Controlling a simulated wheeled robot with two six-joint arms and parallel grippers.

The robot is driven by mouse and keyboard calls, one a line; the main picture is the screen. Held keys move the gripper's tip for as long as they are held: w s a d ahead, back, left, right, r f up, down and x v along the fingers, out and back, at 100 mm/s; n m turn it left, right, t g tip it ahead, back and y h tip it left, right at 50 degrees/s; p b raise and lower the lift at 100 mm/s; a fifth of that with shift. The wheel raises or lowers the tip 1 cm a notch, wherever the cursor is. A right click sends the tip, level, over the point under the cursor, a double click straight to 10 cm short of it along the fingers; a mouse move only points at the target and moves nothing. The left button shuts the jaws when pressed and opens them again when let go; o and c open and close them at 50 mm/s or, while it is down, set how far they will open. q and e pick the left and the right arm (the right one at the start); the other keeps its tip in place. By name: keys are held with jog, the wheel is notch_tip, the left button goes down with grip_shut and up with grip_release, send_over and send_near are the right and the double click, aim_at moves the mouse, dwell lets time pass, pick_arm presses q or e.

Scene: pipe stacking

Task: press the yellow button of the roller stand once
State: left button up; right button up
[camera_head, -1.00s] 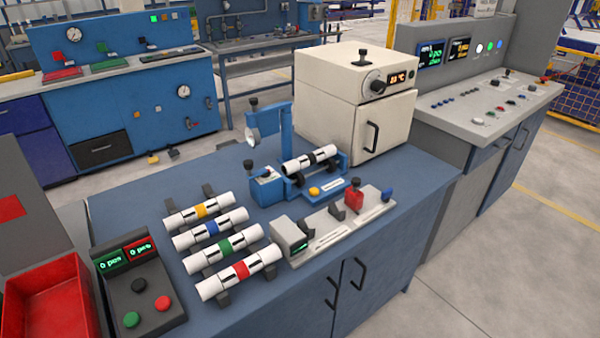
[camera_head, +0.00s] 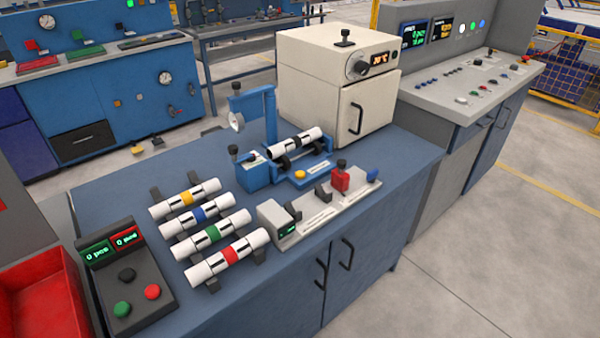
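The blue roller stand (camera_head: 256,180) stands on the blue workbench in front of the cream oven. A white pipe with a black band (camera_head: 297,147) lies on its rollers. The yellow button (camera_head: 300,175) is on the stand's front side, uncovered, with nothing touching it. A blue post with a round pale disc (camera_head: 236,121) rises at the stand's back left. Neither of my grippers shows in the head view.
Several banded pipes (camera_head: 213,233) lie on holders left of the stand. A grey fixture (camera_head: 318,213) with a red clamp (camera_head: 340,180) lies in front of it. The cream oven (camera_head: 325,85) stands behind. A counter box (camera_head: 125,275) and red bin (camera_head: 45,300) are at left.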

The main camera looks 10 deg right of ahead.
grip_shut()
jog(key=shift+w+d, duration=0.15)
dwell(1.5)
